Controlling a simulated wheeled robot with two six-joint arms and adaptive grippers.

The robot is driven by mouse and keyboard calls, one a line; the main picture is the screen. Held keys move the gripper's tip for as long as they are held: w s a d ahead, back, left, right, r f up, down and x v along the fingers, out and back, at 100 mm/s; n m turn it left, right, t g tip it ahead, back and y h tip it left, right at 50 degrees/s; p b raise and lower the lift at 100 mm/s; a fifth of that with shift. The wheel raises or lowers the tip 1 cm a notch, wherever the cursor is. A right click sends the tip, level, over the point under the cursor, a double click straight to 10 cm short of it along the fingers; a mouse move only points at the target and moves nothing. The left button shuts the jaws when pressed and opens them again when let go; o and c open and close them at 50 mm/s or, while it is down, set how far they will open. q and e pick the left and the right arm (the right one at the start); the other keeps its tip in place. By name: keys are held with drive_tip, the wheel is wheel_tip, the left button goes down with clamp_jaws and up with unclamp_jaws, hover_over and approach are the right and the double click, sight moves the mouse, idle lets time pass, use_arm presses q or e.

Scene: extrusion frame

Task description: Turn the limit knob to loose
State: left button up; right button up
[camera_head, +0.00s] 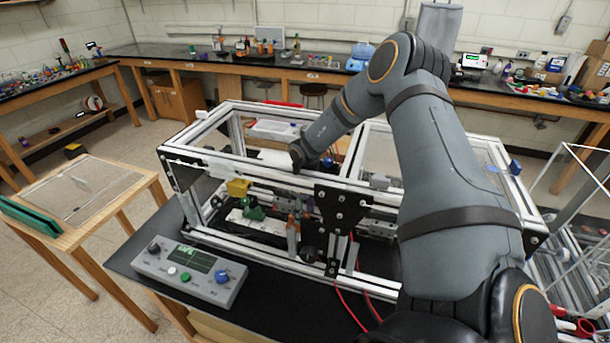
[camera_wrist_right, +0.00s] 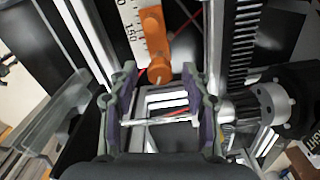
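My right gripper (camera_wrist_right: 160,88) is open, with a clear gap between its two fingers in the right wrist view. In the head view my right arm reaches over the aluminium extrusion frame (camera_head: 345,192), and its wrist is above the front part of the frame. A dark round knob-like part with a pale, holed disc face (camera_wrist_right: 272,103) is just right of the fingers in the right wrist view. Lettering beside it is cut off by the picture edge. I cannot confirm that this is the limit knob or read its setting. My left gripper is not in view.
An orange part (camera_wrist_right: 155,62) stands beside a white scale (camera_wrist_right: 133,18) beyond the fingers. A grey control box (camera_head: 190,273) with knobs and a screen lies in front of the frame. Red cables (camera_head: 352,312) hang at the front. A wooden side table (camera_head: 85,190) stands left.

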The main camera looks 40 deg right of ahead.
sight(305, 214)
wheel_tip(305, 214, up, 12)
idle(0.5)
